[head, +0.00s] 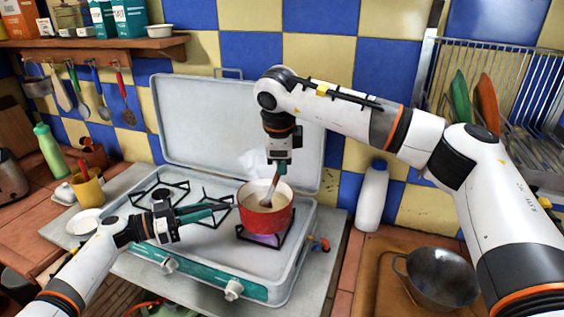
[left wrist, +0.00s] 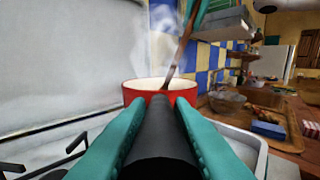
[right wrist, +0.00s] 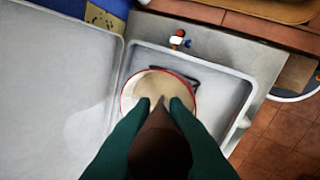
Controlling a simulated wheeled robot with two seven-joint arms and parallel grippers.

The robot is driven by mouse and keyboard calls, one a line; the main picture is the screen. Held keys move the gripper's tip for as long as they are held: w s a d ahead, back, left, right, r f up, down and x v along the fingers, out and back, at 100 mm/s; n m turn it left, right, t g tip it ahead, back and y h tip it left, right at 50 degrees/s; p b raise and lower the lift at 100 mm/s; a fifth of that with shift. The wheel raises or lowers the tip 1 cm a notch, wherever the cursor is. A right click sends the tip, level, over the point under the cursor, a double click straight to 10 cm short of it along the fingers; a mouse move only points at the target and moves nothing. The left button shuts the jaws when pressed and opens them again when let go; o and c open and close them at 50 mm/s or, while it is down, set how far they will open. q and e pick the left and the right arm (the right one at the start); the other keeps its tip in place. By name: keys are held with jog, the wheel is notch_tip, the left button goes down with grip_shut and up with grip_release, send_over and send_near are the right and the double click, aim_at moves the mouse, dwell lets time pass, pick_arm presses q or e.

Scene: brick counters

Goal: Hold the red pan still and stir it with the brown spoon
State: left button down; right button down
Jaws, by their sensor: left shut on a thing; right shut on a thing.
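The red pan (head: 266,219) sits on the right burner of the camp stove, with pale contents inside and steam above it. It also shows in the left wrist view (left wrist: 140,97) and the right wrist view (right wrist: 128,90). My left gripper (head: 212,210) is shut on the pan's dark handle (left wrist: 160,135), to the left of the pan. My right gripper (head: 282,167) is above the pan, shut on the brown spoon (head: 273,186). The spoon slants down into the pan; its lower end is in the contents. The spoon also shows in the left wrist view (left wrist: 173,66).
The open stove lid (head: 215,120) stands behind the pan. An empty burner (head: 160,194) is at the stove's left. A white bottle (head: 372,197) and a dark wok (head: 440,275) are to the right. A yellow mug (head: 87,189) stands at the left.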

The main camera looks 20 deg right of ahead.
jog(key=s+d+r, duration=0.1)
jog(key=s+r, duration=0.2)
jog(key=r, duration=0.5)
dwell(0.6)
dwell(0.4)
jog(key=shift+r, duration=2.5)
pick_arm(q)
jog(key=c, duration=1.2)
grip_release()
